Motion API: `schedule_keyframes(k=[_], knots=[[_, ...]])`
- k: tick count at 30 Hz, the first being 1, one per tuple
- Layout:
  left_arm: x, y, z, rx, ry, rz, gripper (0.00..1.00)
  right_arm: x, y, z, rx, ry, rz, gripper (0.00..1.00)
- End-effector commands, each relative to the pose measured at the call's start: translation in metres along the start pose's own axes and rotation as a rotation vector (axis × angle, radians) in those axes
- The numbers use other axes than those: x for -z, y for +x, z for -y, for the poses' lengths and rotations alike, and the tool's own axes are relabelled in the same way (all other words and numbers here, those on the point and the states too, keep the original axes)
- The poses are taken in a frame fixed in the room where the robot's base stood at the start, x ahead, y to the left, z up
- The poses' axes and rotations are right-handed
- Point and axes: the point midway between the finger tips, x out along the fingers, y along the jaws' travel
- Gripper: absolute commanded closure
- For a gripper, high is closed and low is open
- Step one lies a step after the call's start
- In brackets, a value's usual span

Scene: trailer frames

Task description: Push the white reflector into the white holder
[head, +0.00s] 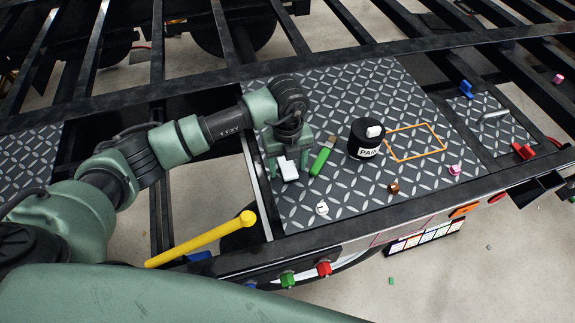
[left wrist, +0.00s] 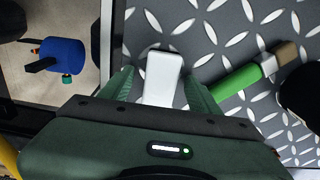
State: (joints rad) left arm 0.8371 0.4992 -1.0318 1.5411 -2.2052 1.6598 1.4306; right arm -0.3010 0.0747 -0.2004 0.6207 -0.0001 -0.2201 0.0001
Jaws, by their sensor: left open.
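A white block (head: 288,170) lies on the dark diamond-plate deck (head: 340,85), below my left gripper (head: 287,166). In the left wrist view, the white block (left wrist: 163,76) shows between the two green fingers of the open gripper (left wrist: 159,84), with a visible gap on at least its right side. I cannot tell whether a finger touches it. A small white piece (head: 321,208) lies near the deck's front edge. I cannot tell for certain which white piece is the reflector and which is the holder. My right gripper is not in view.
A green-handled brush (head: 321,160) lies close right of my left gripper. Beyond it are a black paint can (head: 365,139) and an orange outline (head: 415,142). A yellow bar (head: 200,240) stands out left of the front rail. The deck's front middle is mostly clear.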

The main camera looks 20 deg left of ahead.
Motion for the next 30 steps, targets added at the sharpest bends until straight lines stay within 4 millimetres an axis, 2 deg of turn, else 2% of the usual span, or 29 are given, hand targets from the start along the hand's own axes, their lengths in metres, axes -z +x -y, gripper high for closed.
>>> schedule_keyframes(k=[9, 10, 15, 16, 17, 26, 30], knots=[[0.000, 0.001, 0.000, 0.001, 0.001, 0.001, 0.38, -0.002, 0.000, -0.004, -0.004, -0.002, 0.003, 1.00], [0.000, 0.001, 0.000, 0.000, 0.001, 0.001, 0.41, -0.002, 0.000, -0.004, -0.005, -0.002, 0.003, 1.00], [0.000, 0.001, 0.000, 0.000, 0.000, 0.001, 0.88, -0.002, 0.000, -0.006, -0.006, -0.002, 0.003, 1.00], [0.000, 0.001, 0.000, 0.000, 0.000, 0.001, 0.97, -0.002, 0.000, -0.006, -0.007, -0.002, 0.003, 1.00], [0.000, 0.001, 0.000, 0.000, 0.000, 0.001, 1.00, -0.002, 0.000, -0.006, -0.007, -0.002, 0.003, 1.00], [-0.001, -0.001, 0.000, 0.001, 0.000, 0.002, 1.00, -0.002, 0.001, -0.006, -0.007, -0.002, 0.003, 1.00], [-0.001, -0.011, 0.001, 0.002, 0.001, 0.003, 1.00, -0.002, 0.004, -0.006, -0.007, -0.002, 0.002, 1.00]])
